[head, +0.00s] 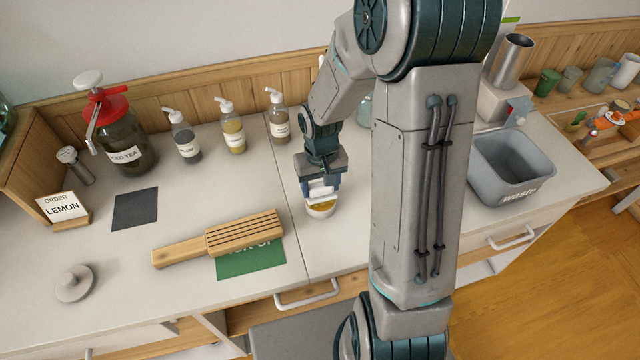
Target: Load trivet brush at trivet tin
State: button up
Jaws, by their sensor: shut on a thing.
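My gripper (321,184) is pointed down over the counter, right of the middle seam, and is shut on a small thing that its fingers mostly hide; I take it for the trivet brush. Directly below the fingers is a small round white tin (320,212) with yellow-brown contents, which I take for the trivet tin. The gripper covers its back part. I cannot tell whether the brush touches the contents. A slatted wooden trivet with a handle (243,233) lies to the left, partly over a green mat (251,262) with white lettering.
Pump bottles (233,128) and an iced tea jar (122,140) stand along the back. A LEMON order card (61,207), dark mat (135,210) and grey knobbed lid (75,284) are at left. A grey waste bin (511,168) is at right. My arm hides the counter between.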

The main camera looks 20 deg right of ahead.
aim_at(320, 185)
jog(key=shift+r+p, duration=2.65)
jog(key=shift+r, duration=0.85)
